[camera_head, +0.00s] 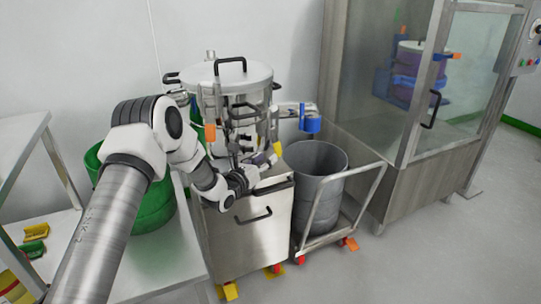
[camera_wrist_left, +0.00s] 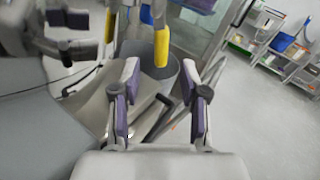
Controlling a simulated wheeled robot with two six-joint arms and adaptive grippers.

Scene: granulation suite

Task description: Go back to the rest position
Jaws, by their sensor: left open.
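My left arm comes in from the left in the head view and reaches to the steel vessel on its cabinet. My left gripper (camera_head: 262,164) is at the front of the vessel, just above the cabinet's top edge. In the left wrist view its two purple-padded fingers (camera_wrist_left: 160,92) stand apart with nothing between the pads. A yellow handle (camera_wrist_left: 161,45) hangs just beyond the fingertips; I cannot tell whether it touches them. My right gripper is in neither view.
The lidded steel vessel (camera_head: 228,77) stands on a wheeled steel cabinet (camera_head: 255,237). A grey bin (camera_head: 316,165) on a trolley is to its right, then a glass-doored enclosure (camera_head: 400,110). A green tub (camera_head: 150,207) sits on the left table. Floor at right is clear.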

